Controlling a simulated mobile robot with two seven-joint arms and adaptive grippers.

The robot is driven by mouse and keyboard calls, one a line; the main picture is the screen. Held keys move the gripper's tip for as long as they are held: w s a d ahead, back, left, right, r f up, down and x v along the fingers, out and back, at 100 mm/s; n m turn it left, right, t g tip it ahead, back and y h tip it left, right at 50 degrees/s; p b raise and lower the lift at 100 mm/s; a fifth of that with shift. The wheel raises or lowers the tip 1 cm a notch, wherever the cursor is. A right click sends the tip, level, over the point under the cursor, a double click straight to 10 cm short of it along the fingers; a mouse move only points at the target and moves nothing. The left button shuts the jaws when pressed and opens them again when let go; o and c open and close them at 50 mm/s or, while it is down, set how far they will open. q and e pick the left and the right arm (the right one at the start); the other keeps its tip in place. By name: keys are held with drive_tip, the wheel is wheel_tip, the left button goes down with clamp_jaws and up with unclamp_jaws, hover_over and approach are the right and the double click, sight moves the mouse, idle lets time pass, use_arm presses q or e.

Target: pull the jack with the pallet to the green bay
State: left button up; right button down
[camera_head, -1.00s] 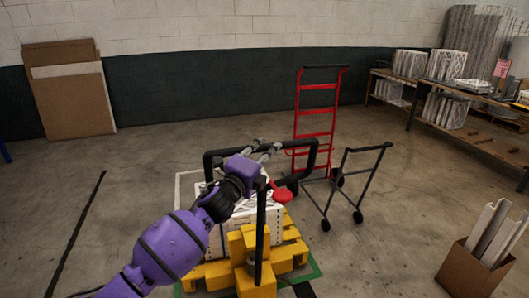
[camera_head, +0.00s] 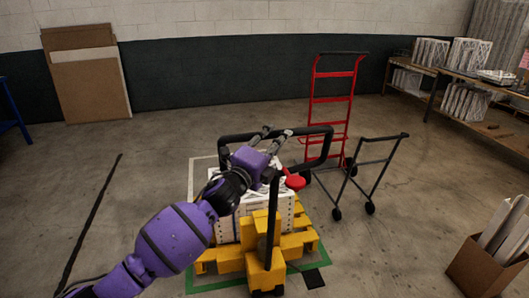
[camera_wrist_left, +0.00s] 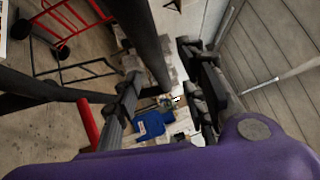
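My left gripper (camera_head: 277,133) is at the handle's top bar. In the left wrist view, its two fingers (camera_wrist_left: 160,88) are apart, with a black bar (camera_wrist_left: 143,45) showing between them. Firm contact with both fingers is not visible. My right gripper is out of view.
A red hand truck (camera_head: 333,105) and a dark cart frame (camera_head: 375,165) stand behind right of the jack. Cardboard sheets (camera_head: 90,80) lean on the wall.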

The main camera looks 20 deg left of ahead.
use_arm(q)
drive_tip(key=v, duration=0.8)
drive_tip(key=shift+s, duration=0.35)
drive_tip(key=shift+a, duration=0.1)
